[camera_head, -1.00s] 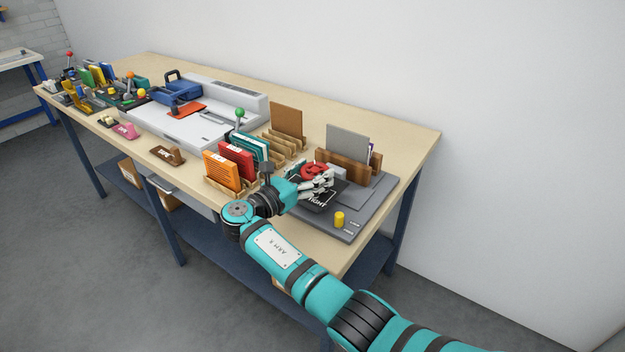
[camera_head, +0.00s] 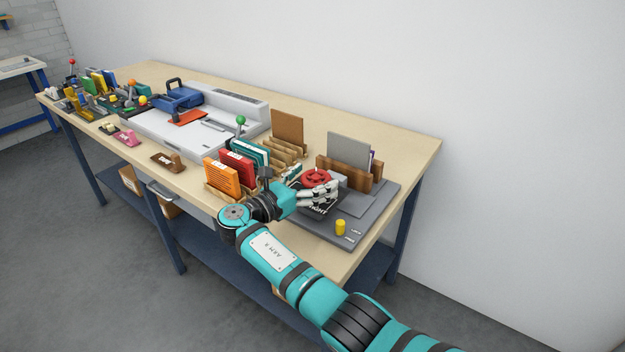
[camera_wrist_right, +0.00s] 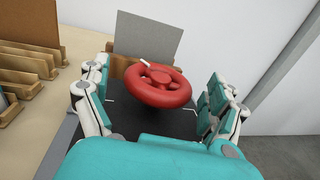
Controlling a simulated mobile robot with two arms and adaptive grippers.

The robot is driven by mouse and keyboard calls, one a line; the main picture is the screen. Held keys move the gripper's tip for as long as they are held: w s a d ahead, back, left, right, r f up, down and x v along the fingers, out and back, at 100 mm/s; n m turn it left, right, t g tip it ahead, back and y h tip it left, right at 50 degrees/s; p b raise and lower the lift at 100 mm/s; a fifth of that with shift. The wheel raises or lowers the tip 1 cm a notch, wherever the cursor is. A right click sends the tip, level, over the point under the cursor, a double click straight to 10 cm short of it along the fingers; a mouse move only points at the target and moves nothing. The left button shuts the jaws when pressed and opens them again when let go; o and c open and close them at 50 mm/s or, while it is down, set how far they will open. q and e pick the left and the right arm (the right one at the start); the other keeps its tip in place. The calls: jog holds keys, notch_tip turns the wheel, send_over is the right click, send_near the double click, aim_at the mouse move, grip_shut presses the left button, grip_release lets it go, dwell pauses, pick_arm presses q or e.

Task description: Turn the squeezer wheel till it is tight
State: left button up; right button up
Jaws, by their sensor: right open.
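The squeezer wheel (camera_head: 317,177) is a red spoked handwheel on a dark base with white lettering, near the right end of the bench. It shows whole in the right wrist view (camera_wrist_right: 158,86), with a small white mark on its far left rim. My right gripper (camera_head: 312,190) is at the wheel, its fingers partly covering the base. In the right wrist view the fingers of my right gripper (camera_wrist_right: 160,98) stand apart, one on each side of the wheel, with gaps to the rim. My left gripper is in neither view.
The grey board (camera_head: 376,208) carries a yellow cylinder (camera_head: 340,227). A wooden block with a grey panel (camera_head: 348,151) stands behind the wheel. Orange and red folders (camera_head: 221,178) stand in wooden racks close left of my right gripper. A large white machine (camera_head: 190,138) lies farther left.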

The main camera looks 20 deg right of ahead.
aim_at(312, 178)
jog(key=shift+r, duration=0.15)
notch_tip(312, 178, up, 10)
jog(key=shift+f, duration=0.15)
jog(key=shift+f, duration=0.1)
dwell(0.4)
